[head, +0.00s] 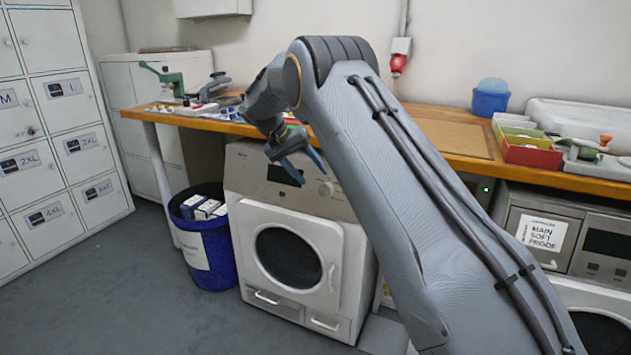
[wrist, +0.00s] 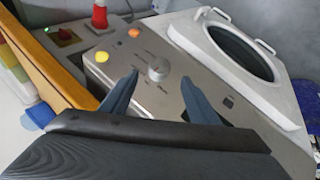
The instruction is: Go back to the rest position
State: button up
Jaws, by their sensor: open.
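My gripper (head: 298,167) is open and empty in front of the control panel of a washing machine (head: 290,265), just below the worktop edge. In the wrist view my gripper (wrist: 155,98) has its two blue-grey fingers spread apart over the grey control panel (wrist: 140,65), with the round knob (wrist: 159,68) showing between them. I cannot tell whether a fingertip touches the panel. My arm reaches across the head view and hides part of the worktop and wall.
The wooden worktop (head: 455,135) runs along the wall, with tools, a red bin (head: 533,152) and a blue tub (head: 490,97) on it. A blue waste bin (head: 208,240) stands left of the machine. Lockers (head: 60,120) line the left. The floor in front is clear.

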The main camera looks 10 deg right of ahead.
jog(key=shift+a+r, duration=0.25)
jog(key=shift+r, duration=0.05)
jog(key=s+d+r+n+y+p, duration=0.1)
jog(key=s+y+p, duration=0.1)
jog(key=s, duration=1.4)
jog(key=s+d+r+n+y+p, duration=0.1)
jog(key=s+p, duration=0.3)
jog(key=s, duration=1.3)
jog(key=s+d+r+n+g+y+p, duration=0.1)
jog(key=s+d+r+y+p, duration=0.1)
jog(key=s, duration=1.4)
jog(key=shift+s+d+r+y+p, duration=0.15)
jog(key=shift+s+y+p, duration=0.05)
jog(key=shift+y+p, duration=0.7)
